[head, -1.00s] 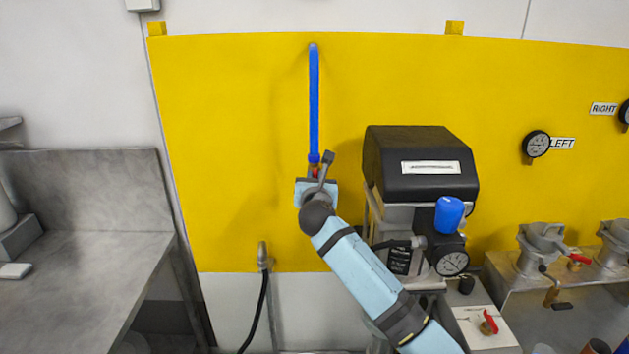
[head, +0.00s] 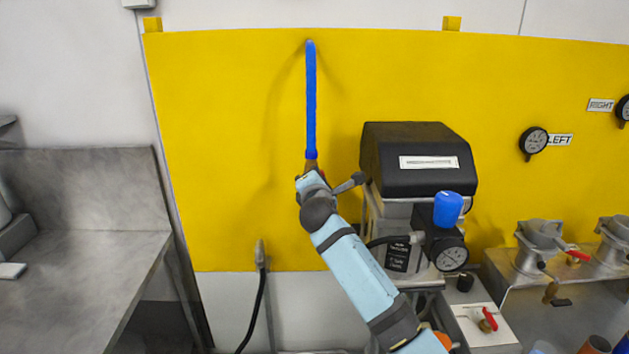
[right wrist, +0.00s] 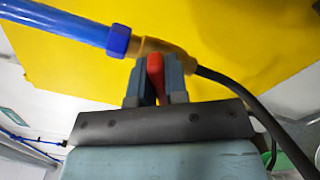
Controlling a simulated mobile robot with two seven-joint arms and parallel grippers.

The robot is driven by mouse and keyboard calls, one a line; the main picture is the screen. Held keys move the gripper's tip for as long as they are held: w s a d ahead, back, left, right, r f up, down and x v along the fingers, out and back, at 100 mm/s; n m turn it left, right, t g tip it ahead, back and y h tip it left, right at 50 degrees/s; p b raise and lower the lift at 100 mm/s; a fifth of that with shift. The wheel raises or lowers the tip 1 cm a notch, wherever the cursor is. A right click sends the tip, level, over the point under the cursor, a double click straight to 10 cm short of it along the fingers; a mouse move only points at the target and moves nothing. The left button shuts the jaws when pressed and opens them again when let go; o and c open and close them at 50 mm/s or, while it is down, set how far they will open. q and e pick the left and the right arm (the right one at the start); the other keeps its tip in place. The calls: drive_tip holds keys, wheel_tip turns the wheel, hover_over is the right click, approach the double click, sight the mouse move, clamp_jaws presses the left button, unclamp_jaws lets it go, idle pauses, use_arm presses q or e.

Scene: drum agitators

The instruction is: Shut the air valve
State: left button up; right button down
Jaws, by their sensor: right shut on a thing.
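The air valve's brass body (right wrist: 163,48) sits at the lower end of a blue air pipe (head: 311,100) that runs down the yellow panel. In the right wrist view the blue pipe (right wrist: 70,27) enters from the upper left. The valve's red handle (right wrist: 155,80) stands between the fingers of my right gripper (right wrist: 154,90), which is shut on it. My left gripper is not in view.
A black-topped machine (head: 415,160) with a blue knob (head: 448,208) and a gauge (head: 450,254) stands right of my arm. A black hose (right wrist: 250,115) leaves the valve. A metal bench (head: 80,270) is at the left. Small red-handled valves (head: 488,321) are at the right.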

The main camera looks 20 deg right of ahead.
drive_tip(key=m+b, duration=0.1)
drive_tip(key=m, duration=0.3)
drive_tip(key=shift+f+b, duration=0.3)
drive_tip(key=shift+b, duration=0.05)
drive_tip(key=shift+d+m+b, duration=0.1)
drive_tip(key=shift+m+b, duration=0.3)
drive_tip(key=shift+m, duration=1.2)
drive_tip(key=c, duration=1.1)
unclamp_jaws()
drive_tip(key=shift+c, duration=0.2)
